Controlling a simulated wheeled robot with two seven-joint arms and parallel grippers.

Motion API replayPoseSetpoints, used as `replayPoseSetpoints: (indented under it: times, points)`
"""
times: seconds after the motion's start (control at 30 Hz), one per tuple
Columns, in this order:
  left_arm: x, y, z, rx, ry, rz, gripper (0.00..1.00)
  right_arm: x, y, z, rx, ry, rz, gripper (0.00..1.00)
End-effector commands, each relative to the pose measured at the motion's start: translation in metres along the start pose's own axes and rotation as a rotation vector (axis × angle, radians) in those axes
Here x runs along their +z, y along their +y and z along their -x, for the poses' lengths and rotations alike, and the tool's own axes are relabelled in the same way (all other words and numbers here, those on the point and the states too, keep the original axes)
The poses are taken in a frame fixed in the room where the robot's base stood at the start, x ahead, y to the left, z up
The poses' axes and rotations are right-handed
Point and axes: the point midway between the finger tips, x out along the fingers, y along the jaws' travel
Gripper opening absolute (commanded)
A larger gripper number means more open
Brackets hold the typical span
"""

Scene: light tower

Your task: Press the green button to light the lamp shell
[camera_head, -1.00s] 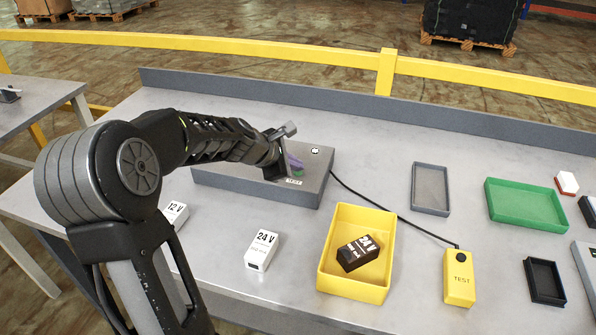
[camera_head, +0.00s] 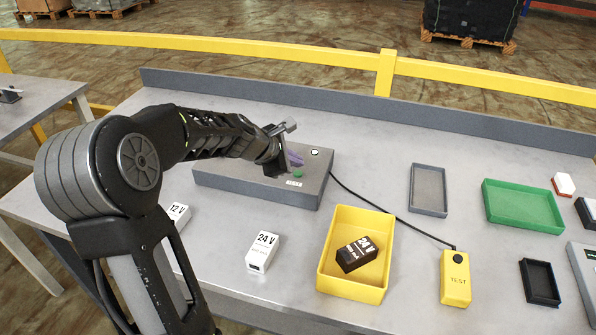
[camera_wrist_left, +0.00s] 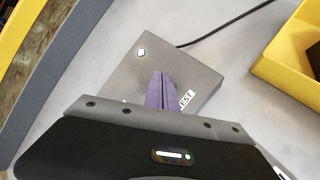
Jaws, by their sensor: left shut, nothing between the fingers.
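The green button (camera_head: 299,174) sits on top of the grey box (camera_head: 232,180), beside its TEST label (camera_head: 294,183). My left gripper (camera_head: 296,160), with purple fingers, is shut and empty; its tips are close above the button, apparently with a small gap. In the left wrist view the shut fingers (camera_wrist_left: 161,88) point at the box top (camera_wrist_left: 185,66) and the button is hidden. A small white hexagonal piece (camera_head: 315,152) sits near the box's far right corner; it also shows in the wrist view (camera_wrist_left: 141,51). I cannot tell whether it is the lamp shell or lit. My right gripper is out of view.
White 24 V (camera_head: 262,251) and 12 V (camera_head: 178,214) blocks stand in front. Grey, green and black trays lie right.

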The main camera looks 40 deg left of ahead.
Motion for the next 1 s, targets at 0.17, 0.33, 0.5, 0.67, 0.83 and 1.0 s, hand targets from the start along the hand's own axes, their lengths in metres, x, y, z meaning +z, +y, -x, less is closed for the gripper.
replayPoseSetpoints:
  times: [0.17,0.33,0.5,0.67,0.83,1.0]
  points:
    - [0.012,0.012,0.016,0.000,0.000,0.000,0.00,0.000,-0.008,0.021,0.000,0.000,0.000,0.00]
    - [0.020,0.020,0.028,0.000,0.000,0.000,0.00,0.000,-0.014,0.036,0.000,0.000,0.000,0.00]
    - [0.024,0.024,0.033,0.000,0.000,0.000,0.00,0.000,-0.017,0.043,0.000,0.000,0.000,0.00]
    - [0.023,0.023,0.032,0.000,0.000,0.000,0.00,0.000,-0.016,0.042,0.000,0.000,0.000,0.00]
    - [0.023,0.023,0.032,0.000,0.000,0.000,0.00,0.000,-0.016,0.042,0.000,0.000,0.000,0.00]
    - [0.023,0.023,0.032,0.000,0.000,0.000,0.00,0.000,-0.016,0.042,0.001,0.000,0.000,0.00]
